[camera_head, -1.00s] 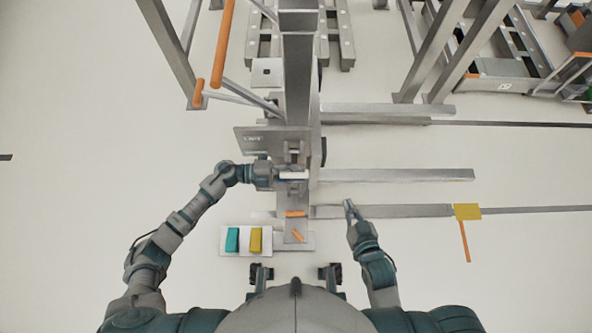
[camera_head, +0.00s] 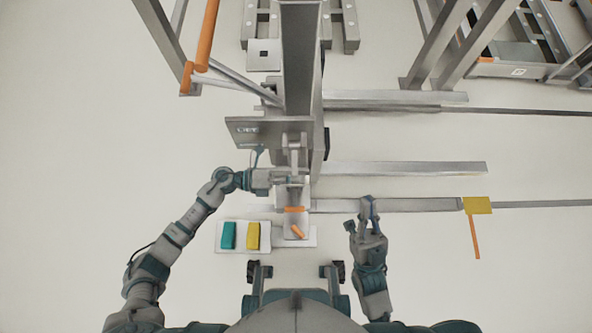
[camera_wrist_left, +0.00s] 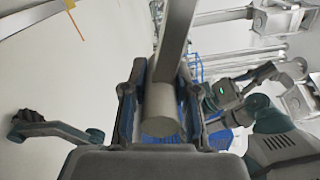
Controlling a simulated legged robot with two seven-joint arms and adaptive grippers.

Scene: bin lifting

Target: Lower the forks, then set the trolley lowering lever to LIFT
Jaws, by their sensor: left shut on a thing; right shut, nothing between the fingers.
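The trolley's grey mast (camera_head: 301,70) stands upright in the middle of the head view. A grey plate (camera_head: 270,132) on its near side bears small lettering that looks like LIFT. The lowering lever (camera_head: 293,150) comes down in front of the plate. My left gripper (camera_head: 292,178) is shut at its lower end; in the left wrist view my left gripper (camera_wrist_left: 161,85) has a finger on each side of a grey round handle (camera_wrist_left: 160,112). Long grey bars, likely the forks (camera_head: 405,168), extend right, low near the floor. My right gripper (camera_head: 368,203) is shut and empty, right of the mast.
A white board with a teal block (camera_head: 228,235) and a yellow block (camera_head: 252,235) lies left of the trolley's foot. Orange pieces (camera_head: 294,209) are at the foot. A yellow plate (camera_head: 478,205) with an orange bar is at the right. Left floor is clear.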

